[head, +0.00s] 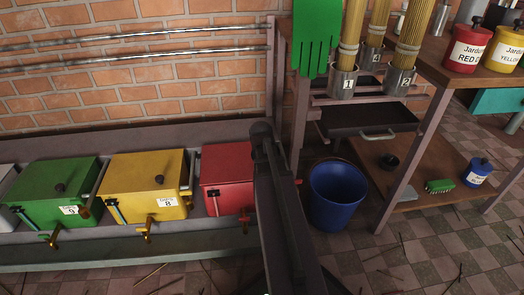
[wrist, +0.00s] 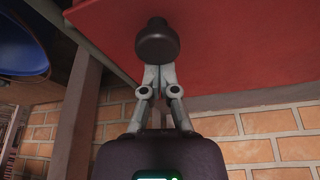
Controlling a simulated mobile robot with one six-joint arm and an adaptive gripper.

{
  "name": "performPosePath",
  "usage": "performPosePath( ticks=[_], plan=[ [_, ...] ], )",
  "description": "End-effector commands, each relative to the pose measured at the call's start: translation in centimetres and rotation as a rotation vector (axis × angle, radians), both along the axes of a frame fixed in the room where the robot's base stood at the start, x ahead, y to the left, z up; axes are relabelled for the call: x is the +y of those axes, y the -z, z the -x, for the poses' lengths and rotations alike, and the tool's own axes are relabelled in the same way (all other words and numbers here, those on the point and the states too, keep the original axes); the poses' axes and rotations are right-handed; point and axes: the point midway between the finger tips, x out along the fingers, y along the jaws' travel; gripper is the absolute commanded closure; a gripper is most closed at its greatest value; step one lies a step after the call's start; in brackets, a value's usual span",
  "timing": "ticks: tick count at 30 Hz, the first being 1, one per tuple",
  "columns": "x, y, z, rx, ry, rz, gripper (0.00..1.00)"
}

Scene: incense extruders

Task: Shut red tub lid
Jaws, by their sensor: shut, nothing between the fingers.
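The red tub (head: 226,170) stands at the right end of the row of tubs in the head view. Its lid looks flat on top, but my arm hides its right part and its knob. In the wrist view the red lid (wrist: 230,40) fills the top, with a dark round knob (wrist: 157,42) in front of my fingers. My gripper (wrist: 157,72) is shut and empty, its fingertips close to the knob and partly hidden by it. I cannot tell whether they touch. My gripper is hidden in the head view.
A yellow tub (head: 145,180) and a green tub (head: 58,190) stand left of the red one, with taps in front. A blue bucket (head: 337,195) is on the floor to the right, beside a wooden shelf (head: 425,180). A brick wall (head: 140,100) is behind.

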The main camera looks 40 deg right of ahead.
Motion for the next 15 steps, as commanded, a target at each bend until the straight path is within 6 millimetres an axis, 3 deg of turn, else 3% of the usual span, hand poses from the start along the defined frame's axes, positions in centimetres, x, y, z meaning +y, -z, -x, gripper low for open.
performPosePath(
  ticks=[3,15],
  plan=[
    [0.54,-0.01,0.94,0.0,0.0,0.0,1.0],
    [0.63,0.02,1.19,0.004,0.002,-0.002,1.0]
  ],
)
